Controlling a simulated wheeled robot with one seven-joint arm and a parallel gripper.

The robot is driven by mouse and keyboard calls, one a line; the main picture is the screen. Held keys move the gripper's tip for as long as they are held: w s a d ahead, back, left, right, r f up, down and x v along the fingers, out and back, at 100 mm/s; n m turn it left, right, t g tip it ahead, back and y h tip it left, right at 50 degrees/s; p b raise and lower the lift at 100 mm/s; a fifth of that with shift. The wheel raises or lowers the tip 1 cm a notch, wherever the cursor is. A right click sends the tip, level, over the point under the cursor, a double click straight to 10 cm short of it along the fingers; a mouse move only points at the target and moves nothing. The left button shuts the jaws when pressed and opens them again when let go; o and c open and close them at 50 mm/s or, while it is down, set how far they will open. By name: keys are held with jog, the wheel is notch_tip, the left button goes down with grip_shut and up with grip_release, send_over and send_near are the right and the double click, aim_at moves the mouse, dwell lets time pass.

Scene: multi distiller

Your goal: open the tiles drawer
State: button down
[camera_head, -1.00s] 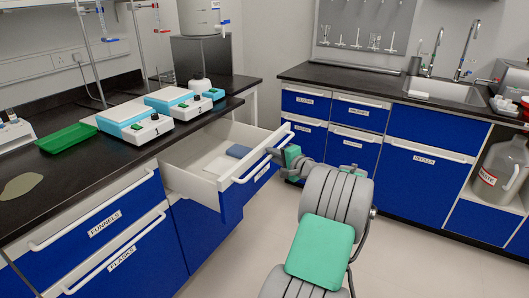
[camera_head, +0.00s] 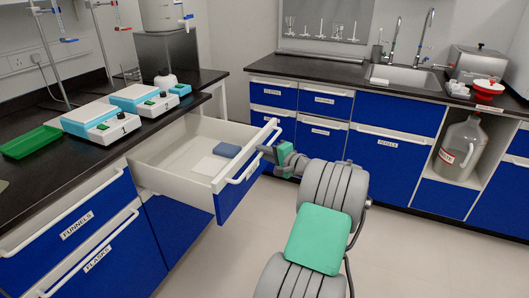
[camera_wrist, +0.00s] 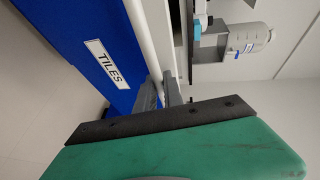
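The tiles drawer (camera_head: 227,201) has a blue front with a white bar handle (camera_head: 250,158) and stands well out from the left bench. A white flat item (camera_head: 209,166) and a blue-grey block (camera_head: 227,150) lie inside it. In the wrist view, the drawer front reads "TILES" on its label (camera_wrist: 102,63). My gripper (camera_wrist: 161,92) has its grey fingers on either side of the white handle, closed around it. In the head view, my gripper (camera_head: 267,153) is at the handle's far part.
The funnels drawer (camera_head: 75,225) and flasks drawer (camera_head: 97,258) are shut to the left. Hotplates (camera_head: 103,122) and a green tray (camera_head: 32,141) stand on the bench above. Blue cabinets (camera_head: 390,160) line the back wall. The floor (camera_head: 400,250) to the right is clear.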

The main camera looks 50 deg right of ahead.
jog(key=c, duration=1.5)
grip_release()
jog(key=s, duration=0.2)
jog(key=s+r, duration=0.1)
jog(key=s, duration=0.2)
jog(key=s+p, duration=0.1)
jog(key=s, duration=0.1)
jog(key=shift+s+a+r, duration=0.2)
jog(key=shift+s+a, duration=0.1)
jog(key=shift+a, duration=0.05)
